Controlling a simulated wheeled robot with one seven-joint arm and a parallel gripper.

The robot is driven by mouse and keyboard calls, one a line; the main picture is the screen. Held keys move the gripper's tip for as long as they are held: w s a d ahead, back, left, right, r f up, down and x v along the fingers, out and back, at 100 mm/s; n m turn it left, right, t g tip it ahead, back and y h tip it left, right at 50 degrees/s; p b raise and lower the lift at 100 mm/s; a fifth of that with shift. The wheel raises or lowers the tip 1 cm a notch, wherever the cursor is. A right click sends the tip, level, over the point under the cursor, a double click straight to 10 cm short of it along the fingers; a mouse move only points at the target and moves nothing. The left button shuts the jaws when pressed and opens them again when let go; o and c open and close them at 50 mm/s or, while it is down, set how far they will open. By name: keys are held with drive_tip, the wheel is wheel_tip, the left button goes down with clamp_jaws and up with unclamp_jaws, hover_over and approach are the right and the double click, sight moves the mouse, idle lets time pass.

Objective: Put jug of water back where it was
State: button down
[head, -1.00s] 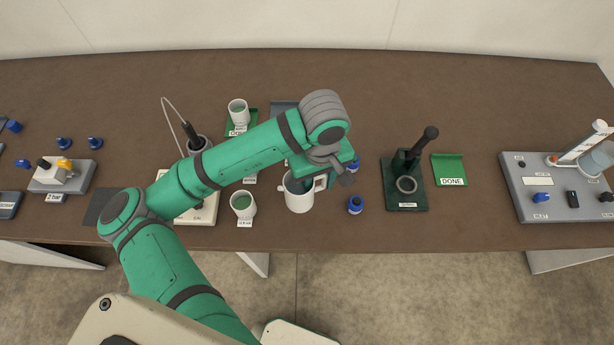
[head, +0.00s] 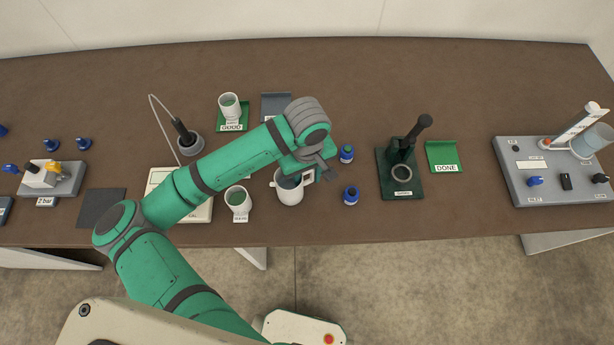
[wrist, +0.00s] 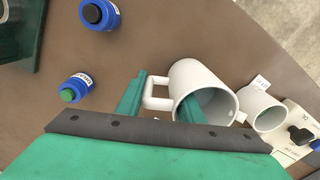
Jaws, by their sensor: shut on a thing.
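The jug is a white vessel (head: 289,190) with a side handle, near the front edge of the table, partly covered by my arm. My gripper (head: 305,176) is shut on it at the handle side. In the wrist view the jug (wrist: 195,75) lies between and around the green fingers (wrist: 160,105): one finger is by the handle, the other reaches into the mouth. The jug looks slightly tilted in the head view. I cannot tell whether its base touches the table. A dark grey mat (head: 276,102) lies behind, partly hidden by my arm; another dark mat (head: 101,208) lies at left.
A white cup (head: 238,201) stands close left of the jug. Another cup (head: 230,106) stands on a green mat. Further right are a dark green stand (head: 402,190), the DONE mat (head: 444,157) and a grey panel (head: 515,175).

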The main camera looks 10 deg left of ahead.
drive_tip(key=shift+f, duration=0.15)
drive_tip(key=c, duration=1.4)
unclamp_jaws()
drive_tip(key=shift+d, duration=0.1)
drive_tip(key=shift+o, duration=1)
drive_tip(key=shift+w+d, duration=0.1)
drive_tip(key=shift+w+r, duration=0.1)
drive_tip(key=shift+r, duration=0.1)
wheel_tip(320, 180, up, 11)
drive_tip(key=shift+r, duration=0.4)
